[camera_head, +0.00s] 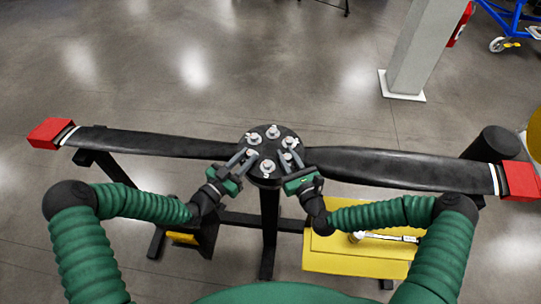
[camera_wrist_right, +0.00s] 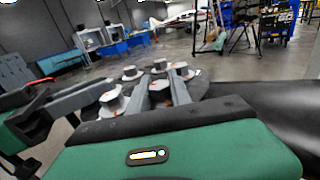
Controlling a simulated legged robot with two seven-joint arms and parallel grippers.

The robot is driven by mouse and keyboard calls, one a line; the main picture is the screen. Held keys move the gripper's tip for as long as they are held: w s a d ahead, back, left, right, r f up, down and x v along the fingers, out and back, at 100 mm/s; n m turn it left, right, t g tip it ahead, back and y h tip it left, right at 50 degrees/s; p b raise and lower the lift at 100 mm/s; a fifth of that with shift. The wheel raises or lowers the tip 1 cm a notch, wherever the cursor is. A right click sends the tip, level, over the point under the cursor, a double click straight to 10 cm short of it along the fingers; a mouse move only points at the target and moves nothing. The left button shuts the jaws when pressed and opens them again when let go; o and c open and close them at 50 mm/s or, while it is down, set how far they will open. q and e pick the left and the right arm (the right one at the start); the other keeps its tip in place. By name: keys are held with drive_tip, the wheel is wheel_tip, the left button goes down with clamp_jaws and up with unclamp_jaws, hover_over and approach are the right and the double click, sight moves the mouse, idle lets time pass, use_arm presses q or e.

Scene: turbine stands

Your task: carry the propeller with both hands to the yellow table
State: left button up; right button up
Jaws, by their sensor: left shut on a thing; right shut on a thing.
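The black propeller (camera_head: 390,166) with red tips lies level across the head view, at the top of a dark stand (camera_head: 268,225). Its round hub (camera_head: 268,176) carries several silver bolts. My left gripper (camera_head: 246,160) is shut on the hub at its near left side, by a bolt. My right gripper (camera_head: 290,163) is shut on the hub at its near right side, also by a bolt. The right wrist view shows the right fingers (camera_wrist_right: 142,100) among the hub bolts (camera_wrist_right: 159,90). I cannot tell whether the propeller is lifted off the stand.
A yellow box-like surface (camera_head: 350,258) with a metal tool (camera_head: 385,238) on it stands low, right of the stand. A grey pillar (camera_head: 418,50) rises at the back right. A blue cart (camera_head: 510,20) is at the far right. The floor behind the propeller is mostly clear.

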use_arm(q)
drive_tip(key=shift+a, duration=0.1)
clamp_jaws()
use_arm(e)
drive_tip(key=shift+w, duration=0.1)
clamp_jaws()
drive_tip(key=shift+d, duration=0.1)
use_arm(q)
drive_tip(key=shift+f, duration=0.1)
use_arm(e)
drive_tip(key=shift+d+r, duration=0.1)
